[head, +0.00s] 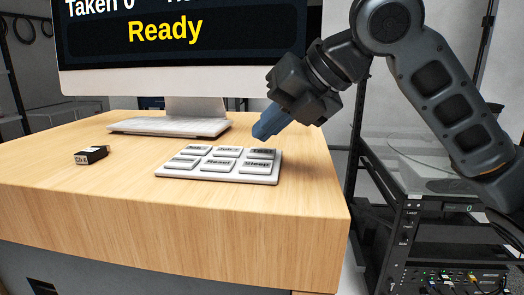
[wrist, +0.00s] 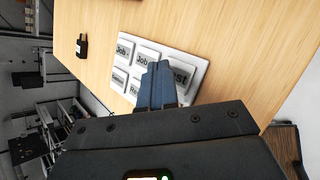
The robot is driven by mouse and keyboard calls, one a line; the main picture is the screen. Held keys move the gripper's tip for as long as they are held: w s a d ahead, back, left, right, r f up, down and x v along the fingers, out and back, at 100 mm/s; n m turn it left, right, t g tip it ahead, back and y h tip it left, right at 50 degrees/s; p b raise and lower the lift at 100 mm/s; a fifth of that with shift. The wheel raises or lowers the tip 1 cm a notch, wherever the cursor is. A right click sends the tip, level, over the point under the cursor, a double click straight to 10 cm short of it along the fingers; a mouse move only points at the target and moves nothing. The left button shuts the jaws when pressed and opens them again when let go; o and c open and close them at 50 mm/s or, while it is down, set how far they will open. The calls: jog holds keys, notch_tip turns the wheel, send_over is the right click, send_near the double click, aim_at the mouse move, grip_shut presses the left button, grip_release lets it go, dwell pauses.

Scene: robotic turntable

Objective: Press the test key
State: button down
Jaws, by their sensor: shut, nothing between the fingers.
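The white keypad (head: 214,178) lies on the wooden table, with two rows of keys. The test key (head: 263,153) is at its far right corner. In the wrist view the test key (wrist: 182,75) is partly covered by my fingers, with "est" showing. My gripper (head: 262,134) is shut and empty, its blue fingers pointing down over the far right part of the keypad. The fingertips (wrist: 157,66) overlap the left side of the test key in the wrist view. They look slightly above it; I cannot tell whether they touch. The monitor (head: 180,70) reads "Ready" in yellow.
The reset key (head: 217,162) and sleep key (head: 257,164) are in the near row. A white keyboard (head: 168,126) lies behind the keypad, before the monitor stand. A small black device (head: 91,155) sits at the left. The table's right edge is close to the keypad.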

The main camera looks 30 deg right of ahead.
aim_at(268, 152)
jog(key=shift+f, duration=0.15)
jog(key=shift+f+b, duration=0.25)
jog(key=shift+b, duration=0.15)
jog(key=shift+f+b, duration=0.4)
jog(key=shift+f, duration=0.05)
dwell(0.6)
jog(key=shift+r, duration=0.2)
jog(key=shift+r+p, duration=0.6)
jog(key=shift+r, duration=0.1)
jog(key=shift+r+p, duration=1.8)
jog(key=shift+r, duration=0.7)
